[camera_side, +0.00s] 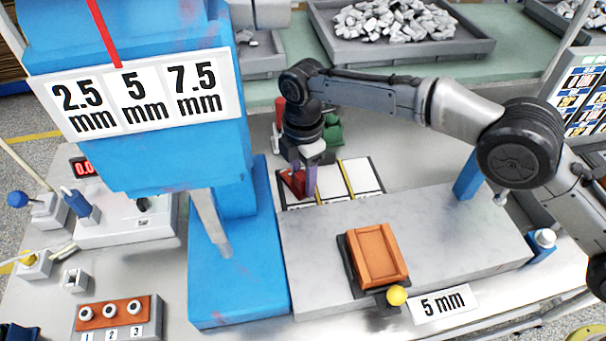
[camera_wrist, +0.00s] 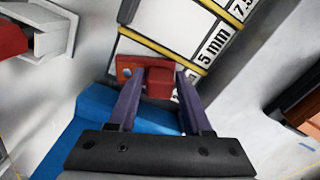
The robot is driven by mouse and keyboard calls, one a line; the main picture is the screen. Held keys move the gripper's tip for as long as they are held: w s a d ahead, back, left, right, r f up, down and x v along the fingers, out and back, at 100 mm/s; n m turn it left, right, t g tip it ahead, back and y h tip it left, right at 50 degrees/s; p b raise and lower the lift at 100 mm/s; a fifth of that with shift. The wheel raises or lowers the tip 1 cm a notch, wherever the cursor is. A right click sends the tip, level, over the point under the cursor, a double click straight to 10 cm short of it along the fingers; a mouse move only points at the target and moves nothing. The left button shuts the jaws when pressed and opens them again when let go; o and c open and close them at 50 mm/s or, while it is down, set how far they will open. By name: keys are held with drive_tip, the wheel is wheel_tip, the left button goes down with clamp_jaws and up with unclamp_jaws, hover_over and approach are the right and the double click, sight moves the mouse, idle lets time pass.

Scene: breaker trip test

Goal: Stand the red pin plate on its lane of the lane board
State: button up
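The red pin plate (camera_wrist: 160,82) sits between the two purple fingers of my gripper (camera_wrist: 160,78) in the wrist view, with an orange-red part with a hole showing beside it. The fingers lie close against its sides. In the side view my gripper (camera_side: 303,176) points down at the left end of the lane board, with the red plate (camera_side: 292,184) at its fingers. The lane board (camera_side: 363,175) is white with yellow dividing lines and black edges; it also shows in the wrist view (camera_wrist: 172,22), with a "5 mm" label. I cannot tell whether the plate touches the board.
A blue machine (camera_side: 150,150) with a "2.5, 5, 7.5 mm" sign stands close on the left. A grey slab (camera_side: 450,225) lies in front, bearing an orange block (camera_side: 376,255). A red and a green object stand behind the gripper. A tray (camera_side: 470,48) of grey pieces is at the back.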

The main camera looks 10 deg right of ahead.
sight(302, 174)
drive_tip(key=shift+o, duration=1)
wheel_tip(302, 174, up, 11)
drive_tip(key=shift+w+f, duration=0.1)
drive_tip(key=shift+r, duration=0.7)
